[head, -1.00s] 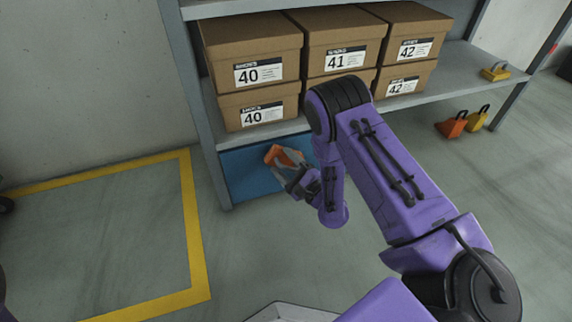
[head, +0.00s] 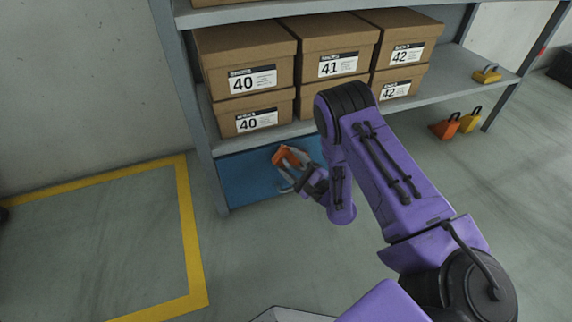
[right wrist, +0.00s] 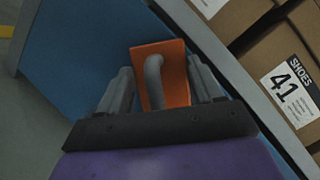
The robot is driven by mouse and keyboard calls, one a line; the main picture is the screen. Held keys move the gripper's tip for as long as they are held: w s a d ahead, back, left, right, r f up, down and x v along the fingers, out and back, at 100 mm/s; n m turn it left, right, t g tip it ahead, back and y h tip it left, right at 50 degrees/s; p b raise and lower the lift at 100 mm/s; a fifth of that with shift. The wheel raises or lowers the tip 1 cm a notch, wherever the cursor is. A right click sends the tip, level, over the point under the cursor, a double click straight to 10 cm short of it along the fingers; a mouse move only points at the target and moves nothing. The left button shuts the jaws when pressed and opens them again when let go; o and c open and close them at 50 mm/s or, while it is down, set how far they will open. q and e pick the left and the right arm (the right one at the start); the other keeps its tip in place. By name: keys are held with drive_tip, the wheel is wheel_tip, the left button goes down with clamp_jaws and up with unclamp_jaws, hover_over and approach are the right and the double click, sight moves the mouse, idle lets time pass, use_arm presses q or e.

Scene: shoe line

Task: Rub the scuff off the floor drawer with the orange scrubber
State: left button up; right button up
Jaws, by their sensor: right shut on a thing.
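The orange scrubber (head: 291,157) is held in my right gripper (head: 288,172), which is shut on it, in front of the blue floor drawer (head: 240,178) under the lowest shelf. In the right wrist view the scrubber (right wrist: 177,92) is an orange block with a grey handle, between the two fingers (right wrist: 160,90). The blue drawer front (right wrist: 85,45) lies right behind it. I cannot tell whether the scrubber touches the drawer. I see no scuff; the scrubber and gripper cover part of the drawer. My left gripper is not in view.
Shoe boxes (head: 250,75) stand in stacks on the shelf (head: 270,137) above the drawer. A yellow object (head: 487,74) sits farther right on that shelf. A yellow line (head: 187,230) marks clear floor at left.

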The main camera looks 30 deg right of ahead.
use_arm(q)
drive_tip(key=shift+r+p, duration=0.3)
use_arm(e)
drive_tip(key=shift+w+r, duration=0.1)
drive_tip(key=shift+w, duration=0.1)
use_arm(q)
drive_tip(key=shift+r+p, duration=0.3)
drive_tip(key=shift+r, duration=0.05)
use_arm(e)
drive_tip(key=shift+w+a, duration=0.2)
drive_tip(key=shift+a, duration=0.45)
drive_tip(key=shift+w+a, duration=0.25)
drive_tip(key=shift+a, duration=0.4)
drive_tip(key=shift+w+a, duration=0.2)
drive_tip(key=shift+a, duration=0.45)
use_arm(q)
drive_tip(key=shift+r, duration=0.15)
use_arm(e)
drive_tip(key=shift+s+a, duration=0.15)
drive_tip(key=shift+s, duration=0.25)
use_arm(q)
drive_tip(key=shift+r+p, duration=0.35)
drive_tip(key=shift+p, duration=0.15)
use_arm(e)
drive_tip(key=shift+s+a, duration=0.25)
drive_tip(key=shift+s, duration=1.05)
drive_tip(key=shift+s+a, duration=0.2)
drive_tip(key=shift+s, duration=1.1)
